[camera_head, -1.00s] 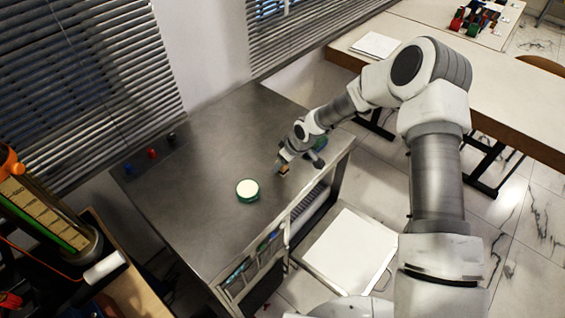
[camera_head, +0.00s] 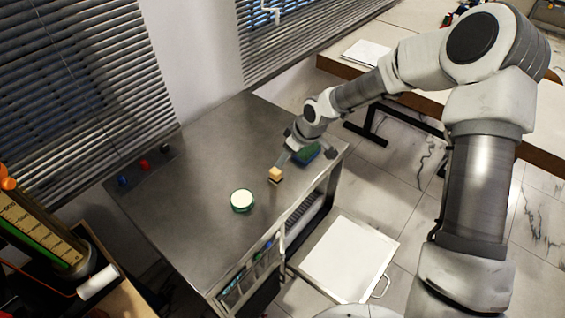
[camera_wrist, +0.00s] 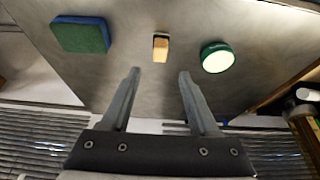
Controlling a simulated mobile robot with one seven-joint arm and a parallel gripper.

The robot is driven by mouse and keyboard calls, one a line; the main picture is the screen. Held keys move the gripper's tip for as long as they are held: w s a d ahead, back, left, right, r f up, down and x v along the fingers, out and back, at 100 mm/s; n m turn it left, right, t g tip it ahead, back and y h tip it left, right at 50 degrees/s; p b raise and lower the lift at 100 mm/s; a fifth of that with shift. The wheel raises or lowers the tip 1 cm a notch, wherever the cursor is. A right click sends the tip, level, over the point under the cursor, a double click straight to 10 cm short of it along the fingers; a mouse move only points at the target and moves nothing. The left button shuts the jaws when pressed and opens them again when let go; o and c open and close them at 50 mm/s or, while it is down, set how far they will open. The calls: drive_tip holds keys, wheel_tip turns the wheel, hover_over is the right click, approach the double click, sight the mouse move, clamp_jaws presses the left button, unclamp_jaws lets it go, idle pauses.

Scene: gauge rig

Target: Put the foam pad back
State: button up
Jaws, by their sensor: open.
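A flat green and blue block (camera_wrist: 82,36), which looks like a foam pad, lies on the grey metal table top (camera_head: 205,165). In the head view the pad (camera_head: 307,153) is partly hidden behind my wrist. A small tan block (camera_wrist: 161,47) with a pale end and a dark part lies between the pad and a round green tin; it also shows in the head view (camera_head: 275,174). My gripper (camera_wrist: 159,72) is open and empty. Its fingers point toward the tan block, which shows just beyond the fingertips, apart from them. The pad is off to one side.
The round green tin (camera_head: 241,200) with a white top stands on the table. Red, blue and black knobs (camera_head: 143,164) line the far left edge. A gauge stand (camera_head: 45,230) is at left. An open white drawer or panel (camera_head: 345,260) lies below the right edge.

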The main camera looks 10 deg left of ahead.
drive_tip(key=s+d+r+m+t+h, duration=0.1)
drive_tip(key=s+d+r+m+h, duration=0.3)
drive_tip(key=d+r, duration=0.5)
drive_tip(key=s+d+r+m+t+h, duration=0.1)
drive_tip(key=s+d+r+m, duration=0.1)
drive_tip(key=s+d+r, duration=0.7)
drive_tip(key=s+d+r+m, duration=0.2)
drive_tip(key=s+r+m, duration=0.1)
drive_tip(key=s, duration=0.4)
drive_tip(key=s+d+r+m+t+y, duration=0.1)
drive_tip(key=s+d+r+m, duration=0.1)
drive_tip(key=s+r, duration=0.4)
drive_tip(key=shift+s+r+m, duration=0.3)
drive_tip(key=shift+s+m, duration=0.2)
drive_tip(key=shift+s, duration=0.05)
